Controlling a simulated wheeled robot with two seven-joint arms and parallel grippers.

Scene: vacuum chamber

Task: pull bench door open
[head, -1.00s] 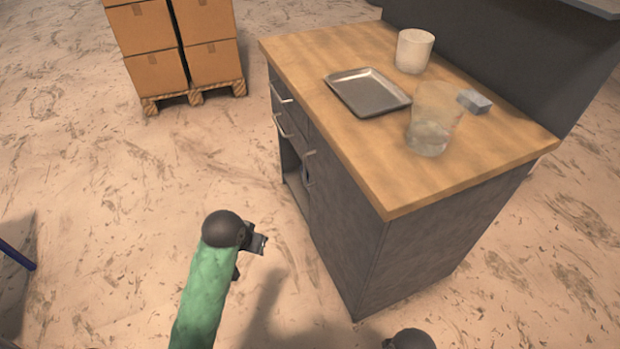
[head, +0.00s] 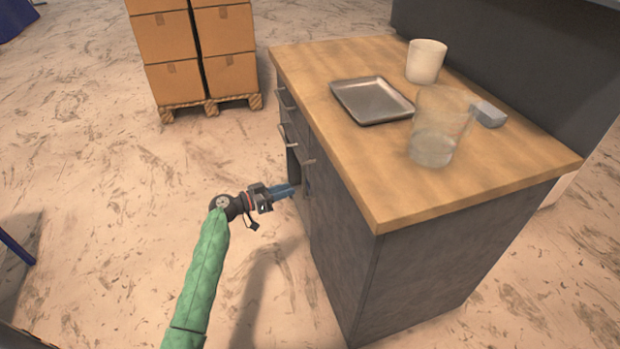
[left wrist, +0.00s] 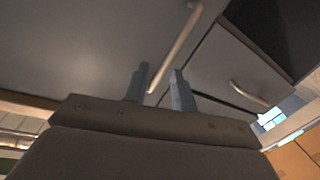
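The bench (head: 440,255) is a dark grey cabinet with a wooden top. Its grey door (head: 335,235) is on the front face nearest my left arm and looks shut. The door handle (head: 307,152) is a pale bar near the door's upper edge. It also shows in the left wrist view as a long slanted bar (left wrist: 180,40). My left gripper (head: 290,190) is at the bench front, just below the handle in the head view. In the left wrist view its fingers (left wrist: 160,75) are apart, with the handle's near end between them. I cannot tell whether they touch it. My right gripper is out of view.
Boxes (head: 163,48) stand on a pallet behind.

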